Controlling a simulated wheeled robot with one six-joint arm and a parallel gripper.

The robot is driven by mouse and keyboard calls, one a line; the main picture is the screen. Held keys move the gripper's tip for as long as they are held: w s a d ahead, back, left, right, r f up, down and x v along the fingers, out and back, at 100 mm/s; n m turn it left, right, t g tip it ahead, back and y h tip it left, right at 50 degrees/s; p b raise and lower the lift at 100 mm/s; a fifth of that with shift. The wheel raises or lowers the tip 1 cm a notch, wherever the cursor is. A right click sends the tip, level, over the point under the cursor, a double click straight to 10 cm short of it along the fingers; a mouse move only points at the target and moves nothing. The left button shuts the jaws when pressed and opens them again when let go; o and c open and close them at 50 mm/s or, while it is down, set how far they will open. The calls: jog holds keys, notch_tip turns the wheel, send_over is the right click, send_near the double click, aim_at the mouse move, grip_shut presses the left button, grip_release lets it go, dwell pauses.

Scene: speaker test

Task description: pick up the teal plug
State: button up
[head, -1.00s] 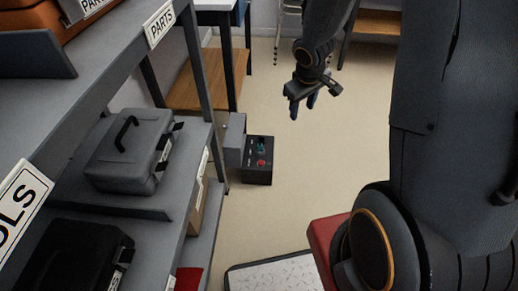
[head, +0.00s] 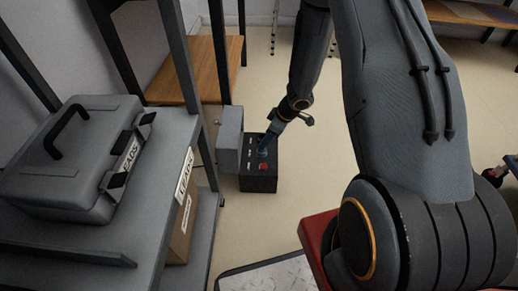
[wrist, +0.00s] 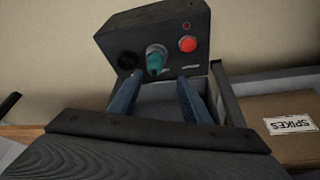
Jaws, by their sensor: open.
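The teal plug (wrist: 156,62) sits in the face of a black control box (wrist: 120,32), between a dark round socket and a red button (wrist: 189,44) in the wrist view. My gripper (wrist: 159,82) is open, its two blue fingers pointing at the box, one tip on each side just short of the plug. I cannot tell whether either finger touches it. In the head view my gripper (head: 264,147) is over the top of the control box (head: 257,184) and largely hides the plug.
A grey block (head: 229,138) stands against the control box's left side. A grey shelf with a grey case (head: 75,160) fills the left. A cardboard box (head: 180,235) sits on a lower shelf; a box labelled SPIKES (wrist: 290,126) shows in the wrist view. The floor right of the box is clear.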

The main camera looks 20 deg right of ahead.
jog(key=shift+w+d+f+b, duration=0.2)
jog(key=shift+f+b, duration=0.15)
jog(key=shift+f, duration=0.3)
jog(key=shift+w+d+f+b, duration=0.1)
jog(key=shift+w+f+b, duration=0.1)
jog(key=shift+f+b, duration=0.3)
jog(key=b+x, duration=0.2)
jog(key=x, duration=0.1)
jog(key=b+x, duration=0.1)
jog(key=x, duration=0.1)
jog(key=shift+w+a+r, duration=0.1)
jog(key=shift+w, duration=0.2)
jog(key=shift+r, duration=0.1)
grip_shut()
